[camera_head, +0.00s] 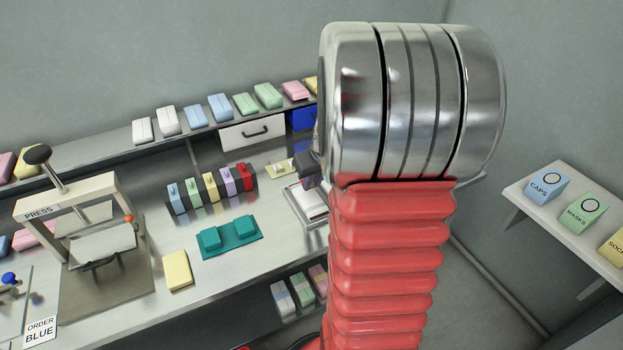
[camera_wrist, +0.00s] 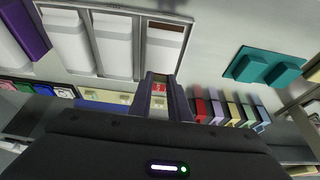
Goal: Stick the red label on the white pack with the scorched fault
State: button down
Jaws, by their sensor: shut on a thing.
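My gripper (camera_wrist: 160,88) is shut on the small red label (camera_wrist: 159,87), which shows between the fingertips with a pale mark on it. Several white packs lie side by side in a shallow tray (camera_wrist: 190,45) in the wrist view. The pack straight beyond my fingertips (camera_wrist: 160,55) has a dark brown scorched band (camera_wrist: 165,27) at its far end. The other packs (camera_wrist: 112,45) look plain white. The label appears close to the near end of the scorched pack; I cannot tell whether it touches. In the head view my arm hides most of the gripper and part of the tray (camera_head: 310,222).
A row of coloured label blocks (camera_head: 210,192) stands on the bench beside a teal fixture (camera_head: 230,238). A press (camera_head: 75,220) and a yellow pack (camera_head: 177,271) are at the left. A shelf of packs (camera_head: 195,115) runs behind. A purple block (camera_wrist: 22,28) borders the tray.

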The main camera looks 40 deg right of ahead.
aim_at(310, 199)
jog(key=shift+f, duration=2.15)
jog(key=shift+f, duration=0.2)
jog(key=c, duration=1.6)
grip_release()
jog(key=shift+s, duration=0.1)
jog(key=v, duration=1.3)
jog(key=shift+s+a+r, duration=0.1)
jog(key=shift+r, duration=0.2)
jog(key=shift+m, duration=0.3)
